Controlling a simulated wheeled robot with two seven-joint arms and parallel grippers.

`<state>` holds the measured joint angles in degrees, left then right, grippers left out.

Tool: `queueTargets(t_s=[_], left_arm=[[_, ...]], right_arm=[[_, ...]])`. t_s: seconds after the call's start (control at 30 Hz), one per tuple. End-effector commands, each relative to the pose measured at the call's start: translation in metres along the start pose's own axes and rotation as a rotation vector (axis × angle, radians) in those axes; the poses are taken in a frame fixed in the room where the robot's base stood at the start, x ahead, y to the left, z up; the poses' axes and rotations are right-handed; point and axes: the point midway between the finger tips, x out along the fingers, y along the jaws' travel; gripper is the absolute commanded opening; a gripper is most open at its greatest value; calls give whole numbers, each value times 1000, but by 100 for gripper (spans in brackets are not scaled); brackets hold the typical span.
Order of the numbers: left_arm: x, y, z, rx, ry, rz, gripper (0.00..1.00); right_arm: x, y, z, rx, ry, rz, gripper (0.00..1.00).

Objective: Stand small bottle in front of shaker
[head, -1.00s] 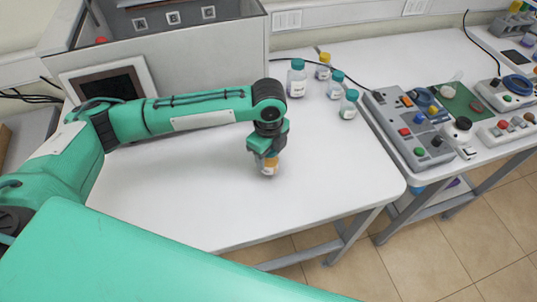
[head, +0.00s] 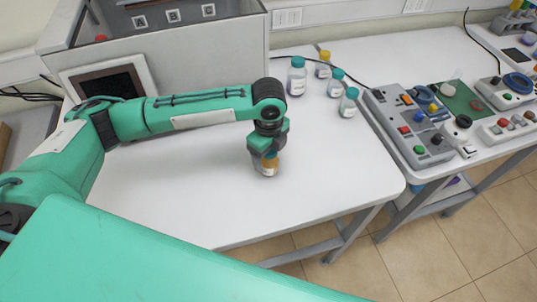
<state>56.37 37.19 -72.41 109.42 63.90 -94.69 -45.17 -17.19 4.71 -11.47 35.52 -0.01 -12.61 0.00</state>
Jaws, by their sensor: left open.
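The small bottle (head: 266,168), clear with an orange cap and a white label, stands about upright on the white table, below my left gripper. My left gripper (head: 264,152) points down over the bottle, open, with its fingers around or beside the cap; the cap is partly hidden. The large grey machine with a tilted dark screen (head: 107,82) at the back left looks to be the shaker (head: 210,60). The bottle is on the near side of the machine, toward its right end. My right gripper is not in view.
Several bottles stand at the back: teal-capped ones (head: 297,76), (head: 335,84), (head: 348,104) and a yellow-capped one (head: 323,66). A grey control panel (head: 407,125) lies on the right table. The white tabletop (head: 330,165) right of the small bottle is clear.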

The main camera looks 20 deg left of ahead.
Motion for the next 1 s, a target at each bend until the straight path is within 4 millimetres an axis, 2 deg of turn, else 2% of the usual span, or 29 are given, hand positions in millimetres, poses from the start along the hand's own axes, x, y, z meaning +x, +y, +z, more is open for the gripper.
queueTargets(t_s=[0.3,0.5,0.7,1.0], left_arm=[[-65,-1,0,1,-1,-5,72],[-98,-1,0,0,-1,-2,72],[-111,0,0,0,-1,0,72],[-112,0,0,0,-1,1,72]], right_arm=[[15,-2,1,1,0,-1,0],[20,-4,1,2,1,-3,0],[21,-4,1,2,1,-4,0],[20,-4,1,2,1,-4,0]])
